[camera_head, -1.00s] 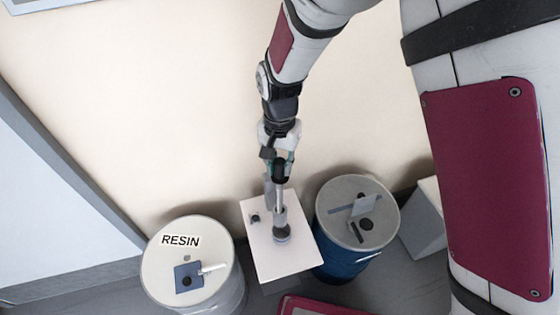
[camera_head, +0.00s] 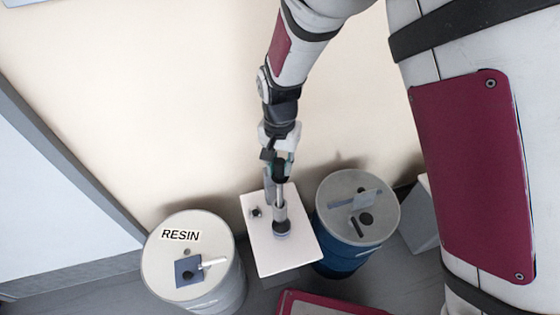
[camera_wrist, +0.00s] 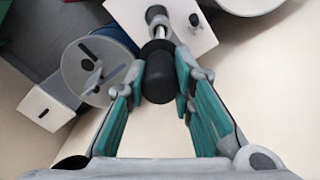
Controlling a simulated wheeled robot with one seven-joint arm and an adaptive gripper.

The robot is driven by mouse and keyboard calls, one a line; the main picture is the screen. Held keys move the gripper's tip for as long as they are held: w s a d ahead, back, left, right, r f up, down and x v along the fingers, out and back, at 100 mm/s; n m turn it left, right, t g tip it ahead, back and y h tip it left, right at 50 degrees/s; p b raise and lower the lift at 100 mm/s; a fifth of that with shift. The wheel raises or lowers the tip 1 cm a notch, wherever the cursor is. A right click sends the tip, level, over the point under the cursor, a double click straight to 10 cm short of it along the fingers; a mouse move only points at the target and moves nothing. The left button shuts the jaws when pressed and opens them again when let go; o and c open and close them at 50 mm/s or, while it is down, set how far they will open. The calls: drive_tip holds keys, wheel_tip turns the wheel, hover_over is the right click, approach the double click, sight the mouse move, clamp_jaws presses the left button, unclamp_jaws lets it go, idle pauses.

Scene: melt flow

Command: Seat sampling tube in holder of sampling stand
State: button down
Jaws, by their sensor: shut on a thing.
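The sampling tube (camera_head: 280,198) is a slim metal tube with a dark knob at its top, which shows large in the wrist view (camera_wrist: 158,78). My gripper (camera_head: 279,168) is shut on the tube at that knob, with a teal finger on each side. The tube hangs down over the white top of the sampling stand (camera_head: 270,255). Its lower end meets the grey holder (camera_head: 282,228) with a dark round base on the stand. I cannot tell how deep the tube sits in the holder.
A pale drum labelled RESIN (camera_head: 180,235) stands left of the stand, with a small blue-grey plate on its lid. A blue drum (camera_head: 345,255) with a grey lid stands close on the right. A small dark fitting (camera_head: 256,212) is on the stand top. A wall lies behind.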

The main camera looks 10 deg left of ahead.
drive_tip(key=shift+f, duration=0.3)
drive_tip(key=c, duration=1.3)
unclamp_jaws()
wheel_tip(320, 180, up, 12)
